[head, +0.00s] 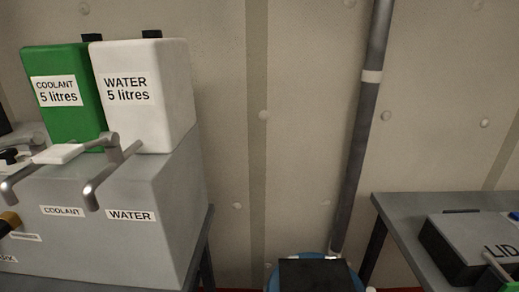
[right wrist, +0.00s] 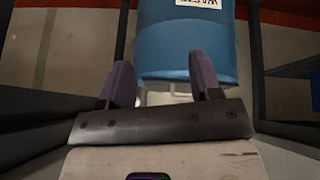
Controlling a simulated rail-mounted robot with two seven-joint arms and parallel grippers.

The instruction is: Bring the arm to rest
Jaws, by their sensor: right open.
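My right gripper (right wrist: 160,62) shows in the right wrist view, with its two purple fingers apart and nothing between them that they touch. A blue drum (right wrist: 186,45) with a white label stands beyond the fingertips; the label's text is cut off at the top edge. In the head view only the blue rim of a drum (head: 272,274) shows at the bottom, mostly covered by a black rectangular shape. Neither gripper can be made out in the head view.
A grey cabinet (head: 166,240) at left carries a green coolant container (head: 72,118) and a white water container (head: 160,110), with grey taps below. A dark pipe (head: 363,125) rises along the wall. A table (head: 415,205) at right holds a dark box (head: 470,235) marked LID.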

